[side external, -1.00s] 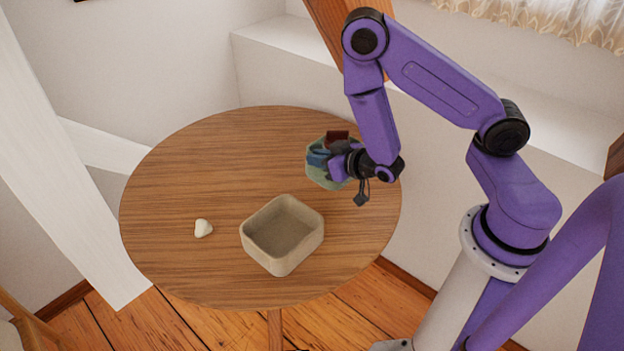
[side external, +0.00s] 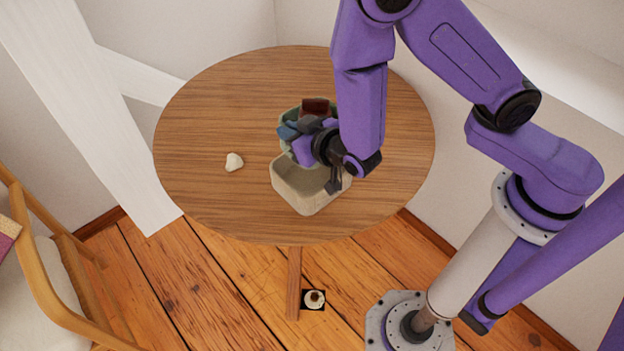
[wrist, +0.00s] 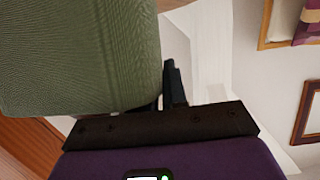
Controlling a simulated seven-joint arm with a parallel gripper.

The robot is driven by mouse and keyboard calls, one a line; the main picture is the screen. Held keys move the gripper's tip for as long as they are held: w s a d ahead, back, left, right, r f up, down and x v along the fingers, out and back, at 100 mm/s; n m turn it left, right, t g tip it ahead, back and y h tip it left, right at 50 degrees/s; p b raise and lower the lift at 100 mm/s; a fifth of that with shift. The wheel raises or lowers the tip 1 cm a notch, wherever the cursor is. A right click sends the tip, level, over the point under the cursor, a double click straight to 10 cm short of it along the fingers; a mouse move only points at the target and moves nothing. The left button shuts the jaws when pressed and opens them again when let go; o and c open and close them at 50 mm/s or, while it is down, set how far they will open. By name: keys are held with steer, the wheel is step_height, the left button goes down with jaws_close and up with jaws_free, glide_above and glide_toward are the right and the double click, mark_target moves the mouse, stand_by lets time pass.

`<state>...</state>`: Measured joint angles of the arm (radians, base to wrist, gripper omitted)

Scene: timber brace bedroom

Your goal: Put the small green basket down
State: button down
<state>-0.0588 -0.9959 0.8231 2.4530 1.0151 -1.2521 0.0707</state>
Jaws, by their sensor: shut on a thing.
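The small green basket (side external: 286,112) is at the middle of the round table in the side external view, behind the beige bin. My gripper (side external: 303,128) is shut on it and hides much of it. Brown and blue-grey pieces show at the basket; I cannot tell whether they lie inside. I cannot tell whether its bottom touches the table or hangs above it. In the wrist view the basket's green ribbed wall (wrist: 80,55) fills the upper left, with a dark finger of my gripper (wrist: 173,85) beside it.
The beige open bin (side external: 300,198) stands just in front of the basket, partly behind my wrist. A small white lump (side external: 234,162) lies to the left. The round wooden table (side external: 210,110) is bare at its left and back. A wooden chair (side external: 60,270) is at lower left.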

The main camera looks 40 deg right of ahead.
steer(key=shift+s+a+f, duration=0.1)
steer(key=shift+a+f, duration=0.15)
steer(key=shift+f, duration=1.4)
steer(key=shift+s+a+f, duration=0.15)
steer(key=shift+a+f, duration=0.05)
steer(key=shift+f, duration=1.45)
steer(key=shift+s+a+f, duration=0.1)
steer(key=shift+a+f, duration=0.15)
steer(key=shift+f, duration=1.4)
steer(key=shift+f, duration=0.5)
steer(key=c, duration=1.2)
jaws_free()
steer(key=shift+o, duration=0.2)
